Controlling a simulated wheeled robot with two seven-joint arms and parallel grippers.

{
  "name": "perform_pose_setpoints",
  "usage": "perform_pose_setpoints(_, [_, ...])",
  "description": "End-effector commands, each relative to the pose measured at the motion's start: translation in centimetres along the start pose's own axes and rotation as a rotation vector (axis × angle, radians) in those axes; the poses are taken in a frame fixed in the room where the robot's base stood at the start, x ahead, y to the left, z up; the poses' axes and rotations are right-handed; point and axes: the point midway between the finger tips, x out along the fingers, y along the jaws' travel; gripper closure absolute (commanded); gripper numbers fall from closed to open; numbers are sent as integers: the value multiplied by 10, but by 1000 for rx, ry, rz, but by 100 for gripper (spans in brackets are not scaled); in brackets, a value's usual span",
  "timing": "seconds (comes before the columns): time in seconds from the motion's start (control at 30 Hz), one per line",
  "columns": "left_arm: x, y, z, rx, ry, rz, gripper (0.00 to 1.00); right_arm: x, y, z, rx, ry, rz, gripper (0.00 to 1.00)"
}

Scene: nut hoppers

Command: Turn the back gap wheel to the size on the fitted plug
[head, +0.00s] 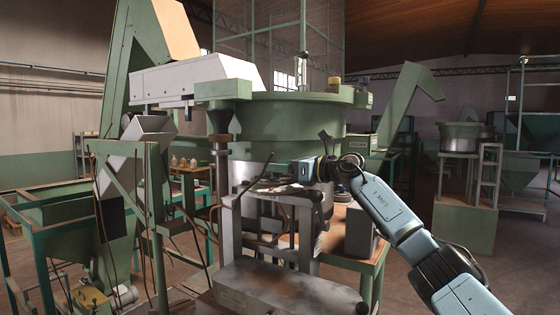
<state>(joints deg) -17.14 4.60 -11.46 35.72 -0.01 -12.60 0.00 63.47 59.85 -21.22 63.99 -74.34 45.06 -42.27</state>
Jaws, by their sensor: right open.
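The large green round bowl machine (290,118) stands in the middle on a grey metal frame. A small yellow-topped knob (334,82) and a dark knob (363,80) sit at its right rim; I cannot tell whether either is a gap wheel. No size marks or fitted plug can be made out at this distance. My right gripper (292,172) reaches in from the right, in front of the machine below the bowl. It is open, its fingers small and hard to pick out against the dark parts behind. My left gripper is out of view.
A grey base block (290,288) lies low in front. A wooden-topped bench (350,240) with a dark box (362,232) stands behind my right arm. A green conveyor (122,60) and frame crowd the left. Open floor (500,280) shows at right.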

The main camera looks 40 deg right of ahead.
Motion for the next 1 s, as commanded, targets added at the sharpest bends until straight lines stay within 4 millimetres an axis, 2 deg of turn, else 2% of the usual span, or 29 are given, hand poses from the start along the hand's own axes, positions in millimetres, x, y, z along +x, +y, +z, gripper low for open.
perform_pose_setpoints(0.33, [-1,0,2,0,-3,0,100,4,0,-1,0,1,-1,40])
perform_pose_setpoints(0.7, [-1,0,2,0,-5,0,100,4,0,-1,0,1,0,84])
perform_pose_setpoints(1.0, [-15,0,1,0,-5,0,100,4,1,1,-4,9,-91,84])
